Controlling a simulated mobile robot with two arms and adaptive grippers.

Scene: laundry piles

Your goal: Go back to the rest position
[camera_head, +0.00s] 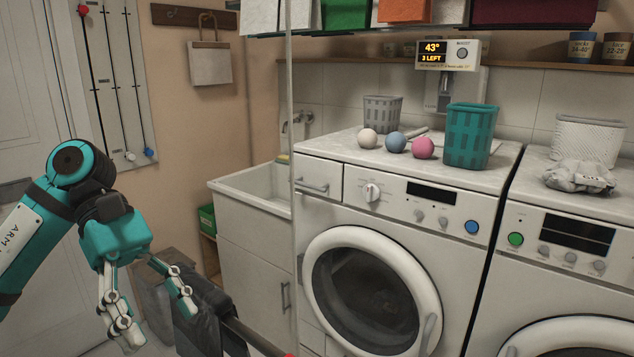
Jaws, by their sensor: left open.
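My left gripper (160,315) hangs at the lower left, fingers pointing down and spread apart. It is open, and I see nothing held between the fingers. My right gripper is not in view.
A washing machine (455,205) stands at centre, with white, blue and pink (423,148) balls and a teal basket (470,135) on top. A second machine (600,212) is at right, with a grey cloth (580,176) and white basket. A sink (250,183) stands left of them.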

